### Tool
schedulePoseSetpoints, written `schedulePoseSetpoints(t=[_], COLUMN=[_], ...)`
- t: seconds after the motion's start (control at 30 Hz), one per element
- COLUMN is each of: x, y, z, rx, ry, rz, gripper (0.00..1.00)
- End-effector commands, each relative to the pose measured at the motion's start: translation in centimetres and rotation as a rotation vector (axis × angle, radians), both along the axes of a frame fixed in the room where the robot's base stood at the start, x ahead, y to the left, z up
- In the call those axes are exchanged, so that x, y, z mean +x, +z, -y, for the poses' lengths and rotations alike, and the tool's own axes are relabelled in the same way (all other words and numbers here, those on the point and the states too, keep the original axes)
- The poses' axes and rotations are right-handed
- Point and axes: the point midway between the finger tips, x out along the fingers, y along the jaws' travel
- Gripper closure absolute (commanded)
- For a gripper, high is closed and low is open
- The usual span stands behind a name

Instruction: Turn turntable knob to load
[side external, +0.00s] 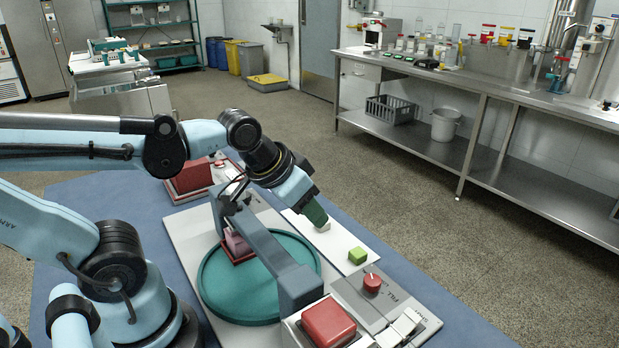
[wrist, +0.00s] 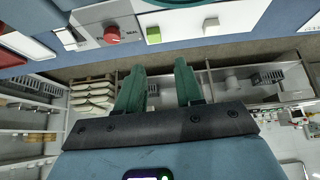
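The teal round turntable (side external: 222,294) lies on a pale base plate under a blue-grey bridge. A red knob (side external: 371,283) with a pale pointer line stands on a grey panel to its right. It also shows in the wrist view (wrist: 111,34), beside the word SEAL. A second red knob (side external: 218,163) is on a panel behind the turntable. I cannot tell which knob is the turntable's. My gripper (side external: 317,215) is above the white strip beyond the bridge, apart from both knobs. In the wrist view its green fingers (wrist: 159,75) are spread and empty.
A green cube (side external: 357,256) and a white cube (side external: 324,227) sit on the white strip, the white one near my fingertips. A small reddish box (side external: 237,241) stands on the turntable. Large red blocks (side external: 328,322) flank the bridge's near end and the back. A steel bench (side external: 420,75) stands beyond.

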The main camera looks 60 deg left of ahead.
Motion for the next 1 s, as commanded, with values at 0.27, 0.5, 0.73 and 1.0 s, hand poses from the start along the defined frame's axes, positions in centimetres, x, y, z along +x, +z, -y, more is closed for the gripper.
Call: schedulePoseSetpoints(t=[0.27, 0.5, 0.73, 1.0], x=[3.4, 6.1, 7.4, 7.6], y=[1.4, 1.1, 0.2, -1.0], z=[3.5, 7.1, 9.4, 9.8], rx=[-0.067, -0.076, -0.059, -0.054], ry=[0.070, 0.156, 0.219, 0.233], rz=[-0.230, -0.430, -0.545, -0.566], gripper=[0.39, 0.39, 0.39, 0.39])
